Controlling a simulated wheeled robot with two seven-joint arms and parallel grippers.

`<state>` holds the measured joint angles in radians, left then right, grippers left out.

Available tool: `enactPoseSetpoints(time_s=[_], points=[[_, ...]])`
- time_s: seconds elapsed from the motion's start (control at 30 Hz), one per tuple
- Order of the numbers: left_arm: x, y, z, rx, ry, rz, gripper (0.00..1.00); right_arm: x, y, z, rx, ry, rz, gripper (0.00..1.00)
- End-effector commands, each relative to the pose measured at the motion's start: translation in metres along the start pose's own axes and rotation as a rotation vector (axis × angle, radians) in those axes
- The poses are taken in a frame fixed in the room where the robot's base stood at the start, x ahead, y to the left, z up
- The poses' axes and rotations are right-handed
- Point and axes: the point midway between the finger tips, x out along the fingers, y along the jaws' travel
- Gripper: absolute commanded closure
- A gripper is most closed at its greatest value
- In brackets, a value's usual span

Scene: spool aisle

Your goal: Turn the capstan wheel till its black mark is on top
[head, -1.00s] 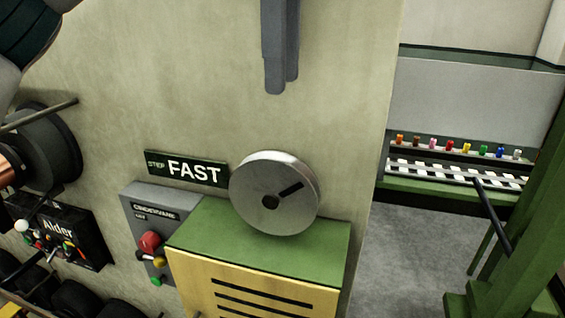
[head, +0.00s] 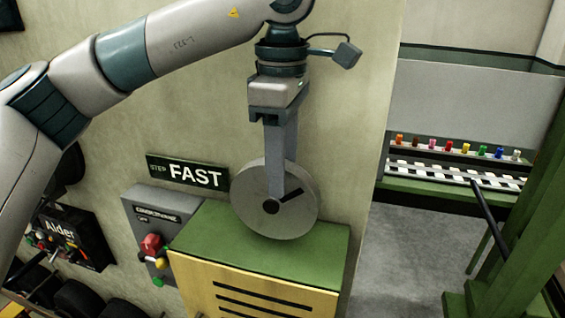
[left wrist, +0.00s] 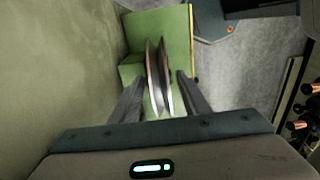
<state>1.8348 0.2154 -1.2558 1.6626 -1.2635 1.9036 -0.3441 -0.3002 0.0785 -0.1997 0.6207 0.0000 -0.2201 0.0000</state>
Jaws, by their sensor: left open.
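The capstan wheel (head: 252,205) is a grey metal disc with a dark hub, upright above the green-topped cabinet. Its black mark (head: 291,195) is a short bar pointing from near the hub to the upper right, partly beside my finger. My left gripper (head: 280,190) points down over the wheel's upper part, with one finger in front of its face. In the left wrist view the open left gripper (left wrist: 160,78) has the wheel (left wrist: 164,82) edge-on between its fingers, with gaps on both sides. My right gripper is not in view.
The green cabinet top (head: 215,235) lies under the wheel. A FAST sign (head: 190,173) is on the wall to the left, above a grey control box (head: 140,215) with coloured knobs. A rack of coloured spools (head: 450,146) stands beyond the wall's right edge.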

Motion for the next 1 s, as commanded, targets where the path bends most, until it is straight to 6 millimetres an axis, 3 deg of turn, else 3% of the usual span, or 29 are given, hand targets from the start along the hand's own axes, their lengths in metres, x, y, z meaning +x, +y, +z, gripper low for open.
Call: enactPoseSetpoints(time_s=[0.37,0.53,0.57,1.0], points=[[0.004,0.000,0.000,-0.001,0.000,0.000,0.58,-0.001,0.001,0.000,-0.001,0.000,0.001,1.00],[0.004,0.000,0.000,0.000,0.000,0.000,0.96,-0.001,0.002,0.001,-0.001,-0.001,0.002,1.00],[0.004,0.000,0.000,0.000,0.000,0.000,1.00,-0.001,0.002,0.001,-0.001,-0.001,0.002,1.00],[0.007,0.001,-0.004,-0.001,-0.056,0.000,1.00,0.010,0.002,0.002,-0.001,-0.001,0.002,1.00]])
